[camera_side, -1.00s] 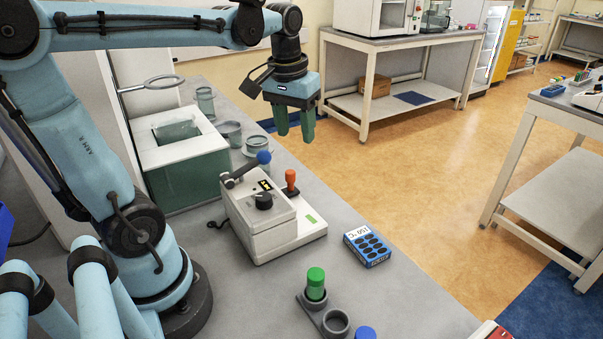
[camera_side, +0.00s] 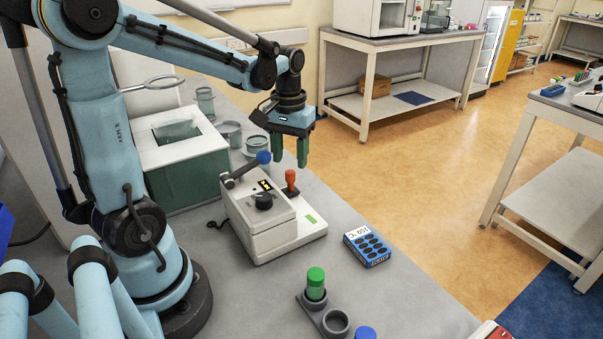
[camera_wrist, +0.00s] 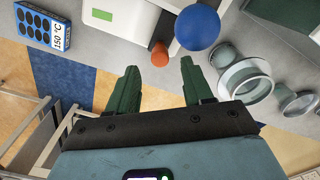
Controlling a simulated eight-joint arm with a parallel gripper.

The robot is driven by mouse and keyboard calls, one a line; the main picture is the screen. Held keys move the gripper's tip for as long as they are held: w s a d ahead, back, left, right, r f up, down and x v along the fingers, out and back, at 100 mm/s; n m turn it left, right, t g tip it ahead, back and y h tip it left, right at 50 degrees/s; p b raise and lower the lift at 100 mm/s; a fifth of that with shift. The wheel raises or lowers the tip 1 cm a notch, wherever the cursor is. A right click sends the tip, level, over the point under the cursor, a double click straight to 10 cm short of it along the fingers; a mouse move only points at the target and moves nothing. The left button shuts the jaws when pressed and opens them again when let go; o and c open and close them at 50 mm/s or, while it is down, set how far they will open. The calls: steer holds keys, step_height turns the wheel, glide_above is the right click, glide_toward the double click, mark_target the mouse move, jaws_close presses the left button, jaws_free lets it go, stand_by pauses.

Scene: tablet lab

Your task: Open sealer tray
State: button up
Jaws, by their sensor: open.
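The sealer (camera_side: 265,222) is a white box on the grey bench, with a black knob, a small display and a green label. A lever with a blue ball (camera_side: 263,157) stands on its top left. An orange-topped handle (camera_side: 291,178) stands upright on its right part, which I take for the tray handle. My gripper (camera_side: 290,163) is open, pointing down, above and behind the orange handle, apart from it. In the wrist view my two green fingers (camera_wrist: 158,75) are spread, with the orange handle (camera_wrist: 160,54) beyond and between them and the blue ball (camera_wrist: 197,27) close by.
A grey rack (camera_side: 318,310) with a green-capped vial (camera_side: 316,283) stands in front. Glass jars (camera_side: 230,135) and a white-topped green box (camera_side: 181,160) stand behind left.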

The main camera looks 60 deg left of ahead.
mark_target(290, 172)
steer(key=shift+f, duration=1.75)
jaws_close()
